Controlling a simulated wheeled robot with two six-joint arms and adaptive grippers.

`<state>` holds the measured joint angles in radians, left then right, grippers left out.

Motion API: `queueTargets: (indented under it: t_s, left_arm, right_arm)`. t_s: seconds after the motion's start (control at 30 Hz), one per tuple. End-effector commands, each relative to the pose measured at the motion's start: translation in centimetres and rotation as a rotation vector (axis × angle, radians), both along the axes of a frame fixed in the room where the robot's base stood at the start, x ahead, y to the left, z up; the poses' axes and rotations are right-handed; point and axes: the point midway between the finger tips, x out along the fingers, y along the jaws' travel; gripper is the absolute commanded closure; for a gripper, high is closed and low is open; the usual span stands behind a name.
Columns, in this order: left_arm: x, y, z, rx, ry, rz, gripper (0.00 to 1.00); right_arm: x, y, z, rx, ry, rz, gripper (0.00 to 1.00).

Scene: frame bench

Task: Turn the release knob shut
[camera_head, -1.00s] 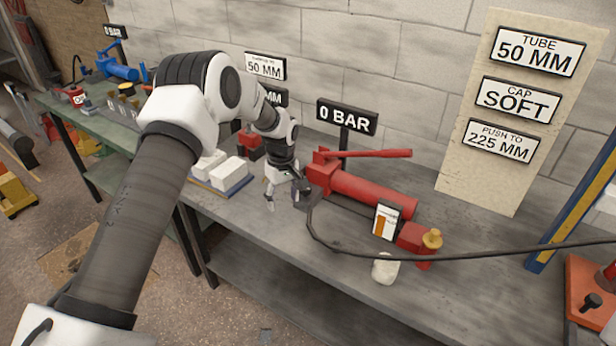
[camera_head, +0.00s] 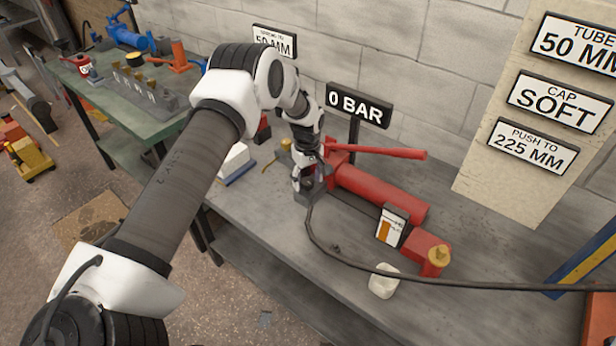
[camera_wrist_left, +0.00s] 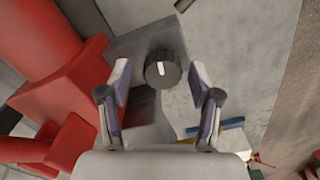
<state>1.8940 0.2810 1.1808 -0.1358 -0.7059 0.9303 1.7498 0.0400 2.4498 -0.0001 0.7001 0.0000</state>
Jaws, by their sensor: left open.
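The release knob (camera_wrist_left: 162,72) is a round black knob with a short white mark, seen on a grey block (camera_wrist_left: 146,44) in the left wrist view. The mark runs nearly up and down in that picture. My left gripper (camera_wrist_left: 160,80) is open, with one finger on each side of the knob and a visible gap to each. In the head view my left gripper (camera_head: 307,187) is at the left end of the red hand pump (camera_head: 380,194) and hides the knob. My right gripper is not in view.
A sign (camera_head: 358,105) reading 0 BAR stands behind the pump. A black hose (camera_head: 345,256) runs from the grey block across the bench. A white lump (camera_head: 384,281) and a small card (camera_head: 391,225) are near the pump's right end. The bench front is clear.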

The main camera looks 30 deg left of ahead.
Motion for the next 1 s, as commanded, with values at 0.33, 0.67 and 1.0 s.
queueTargets:
  t_s: [0.33,0.67,1.0]
  left_arm:
    - [0.02,0.00,-0.07,0.000,0.000,0.000,0.82]
    - [-0.01,0.00,-0.15,0.000,0.000,-0.008,0.96]
    - [-0.05,0.00,-0.30,-0.001,0.001,-0.135,0.96]
  right_arm:
    - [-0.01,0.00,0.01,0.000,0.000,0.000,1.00]
    - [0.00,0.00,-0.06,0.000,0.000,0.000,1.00]
    - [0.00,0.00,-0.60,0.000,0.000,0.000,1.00]
